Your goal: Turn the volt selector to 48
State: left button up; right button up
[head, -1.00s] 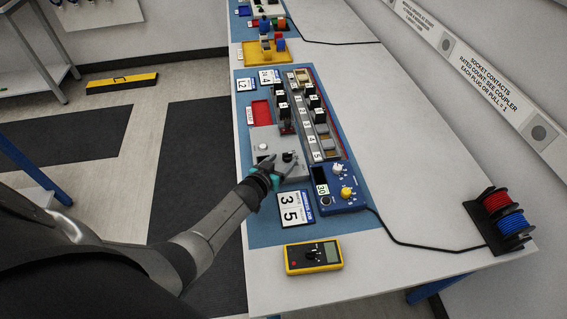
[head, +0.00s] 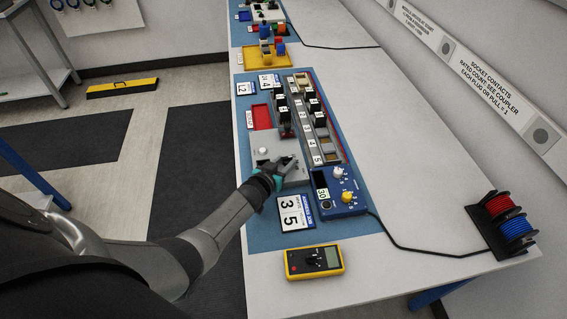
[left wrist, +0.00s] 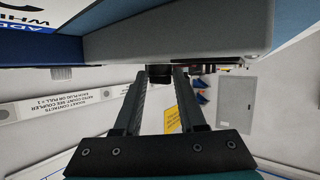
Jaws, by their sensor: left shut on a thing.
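The grey control box (head: 296,179) lies on the blue mat of the bench, with a white round button (head: 262,150) on its top. My left gripper (head: 284,165) is over the right part of this box. In the left wrist view my left gripper (left wrist: 161,78) has its two fingers on either side of a small black knob (left wrist: 160,73) beneath the grey panel edge, and it is shut on it. The knob's pointer and the scale around it are hidden, so its setting cannot be read. My right gripper is not in view.
A card (head: 292,213) reading 3 and 5 lies in front. A yellow multimeter (head: 314,261) and wire spools (head: 508,222) are nearer the front. The right bench is mostly clear.

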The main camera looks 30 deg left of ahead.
pick_arm(q)
grip_shut()
